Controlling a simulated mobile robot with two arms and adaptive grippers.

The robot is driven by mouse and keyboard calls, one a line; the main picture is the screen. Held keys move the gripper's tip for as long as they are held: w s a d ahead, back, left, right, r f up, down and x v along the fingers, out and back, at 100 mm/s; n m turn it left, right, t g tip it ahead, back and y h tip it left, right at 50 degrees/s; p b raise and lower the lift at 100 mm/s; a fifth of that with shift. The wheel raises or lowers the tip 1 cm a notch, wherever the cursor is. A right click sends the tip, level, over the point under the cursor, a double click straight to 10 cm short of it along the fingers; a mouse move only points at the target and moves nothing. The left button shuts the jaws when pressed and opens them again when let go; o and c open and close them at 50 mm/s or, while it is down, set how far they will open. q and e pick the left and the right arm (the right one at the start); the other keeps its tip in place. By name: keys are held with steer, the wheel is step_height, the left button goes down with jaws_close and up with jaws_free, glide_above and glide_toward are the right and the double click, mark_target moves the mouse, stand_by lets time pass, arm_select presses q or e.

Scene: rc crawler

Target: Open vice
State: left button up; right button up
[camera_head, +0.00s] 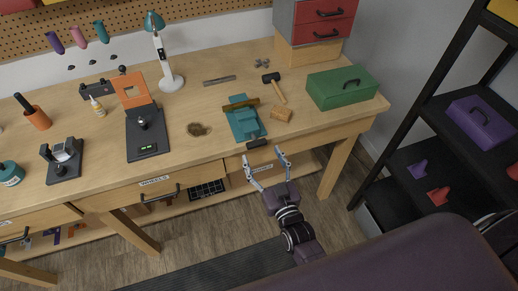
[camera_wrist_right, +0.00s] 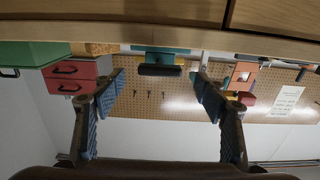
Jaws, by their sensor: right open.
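The teal vice (camera_head: 247,124) is on the workbench near its front edge, with a wooden piece (camera_head: 241,104) across its jaws. Its black handle (camera_head: 258,143) sticks out at the front edge of the bench. My right gripper (camera_head: 263,157) is open and empty just in front of the bench, fingers pointing at the handle. In the right wrist view, the handle (camera_wrist_right: 160,70) shows ahead between the open fingertips (camera_wrist_right: 158,82), with part of the teal vice (camera_wrist_right: 160,54) behind it. The fingers look apart from the handle. My left gripper is not in view.
A hammer (camera_head: 274,86) and a small wooden block (camera_head: 282,115) lie right of the vice, near a green toolbox (camera_head: 342,87). A dark device (camera_head: 146,130) stands to the left. Drawers (camera_head: 155,190) lie under the bench edge. A black shelf (camera_head: 433,130) stands at right.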

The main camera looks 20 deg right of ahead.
steer(key=s, duration=0.8)
steer(key=shift+d, duration=0.15)
